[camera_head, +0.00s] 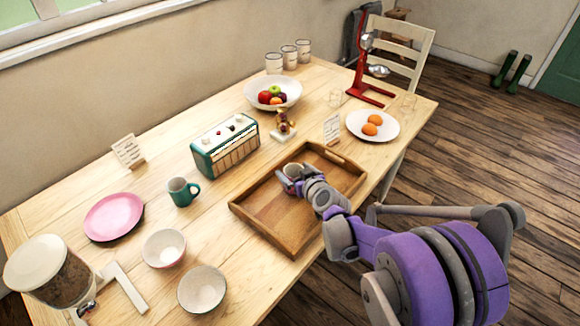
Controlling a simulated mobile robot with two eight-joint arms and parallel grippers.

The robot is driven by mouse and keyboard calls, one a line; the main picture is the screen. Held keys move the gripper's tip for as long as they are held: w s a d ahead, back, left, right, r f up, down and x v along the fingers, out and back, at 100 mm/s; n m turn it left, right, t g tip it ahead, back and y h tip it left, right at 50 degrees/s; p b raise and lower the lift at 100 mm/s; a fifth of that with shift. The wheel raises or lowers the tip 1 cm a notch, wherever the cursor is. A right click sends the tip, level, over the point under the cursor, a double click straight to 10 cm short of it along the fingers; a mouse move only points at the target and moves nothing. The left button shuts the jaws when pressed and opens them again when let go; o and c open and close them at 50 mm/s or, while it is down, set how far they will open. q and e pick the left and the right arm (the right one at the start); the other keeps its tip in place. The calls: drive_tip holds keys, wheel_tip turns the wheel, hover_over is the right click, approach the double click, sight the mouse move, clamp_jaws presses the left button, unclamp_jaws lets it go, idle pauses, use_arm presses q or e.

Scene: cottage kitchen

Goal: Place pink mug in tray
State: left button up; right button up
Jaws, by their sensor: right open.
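The brown wooden tray (262,207) lies on the table near its front edge. My right gripper (287,181) is open, low over the tray's middle. A small pale, round, cup-like thing (293,170) shows right at its fingers, over or in the tray. It may be the pink mug, but the gripper hides much of it and its colour is hard to tell. I cannot tell whether it touches the fingers or the tray floor. No other pink mug shows. My left gripper is out of view.
A green mug (180,192), a teal radio (225,146) and a figurine (283,127) stand left of and behind the tray. A plate with oranges (355,122) is beyond it. A pink plate (113,217) and two bowls (164,247) (202,289) are at left.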

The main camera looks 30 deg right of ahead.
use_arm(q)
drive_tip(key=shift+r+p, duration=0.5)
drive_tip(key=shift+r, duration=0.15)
use_arm(e)
drive_tip(key=v, duration=0.8)
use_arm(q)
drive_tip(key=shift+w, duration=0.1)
use_arm(e)
drive_tip(key=s+a+f+g, duration=0.1)
drive_tip(key=s+a+g, duration=0.1)
drive_tip(key=s+a, duration=0.2)
drive_tip(key=s+a+f+n+g+y, duration=0.1)
drive_tip(key=s+a+g, duration=0.1)
drive_tip(key=s+a, duration=0.3)
drive_tip(key=s+a+f+g+y, duration=0.1)
drive_tip(key=s+a+g, duration=0.1)
drive_tip(key=s+a, duration=0.2)
drive_tip(key=shift+s+a, duration=0.2)
drive_tip(key=shift+s, duration=1.6)
drive_tip(key=s+d+f+g+h, duration=0.1)
drive_tip(key=s+g, duration=0.1)
drive_tip(key=s, duration=0.4)
drive_tip(key=shift+s+f, duration=0.2)
drive_tip(key=shift+s, duration=0.2)
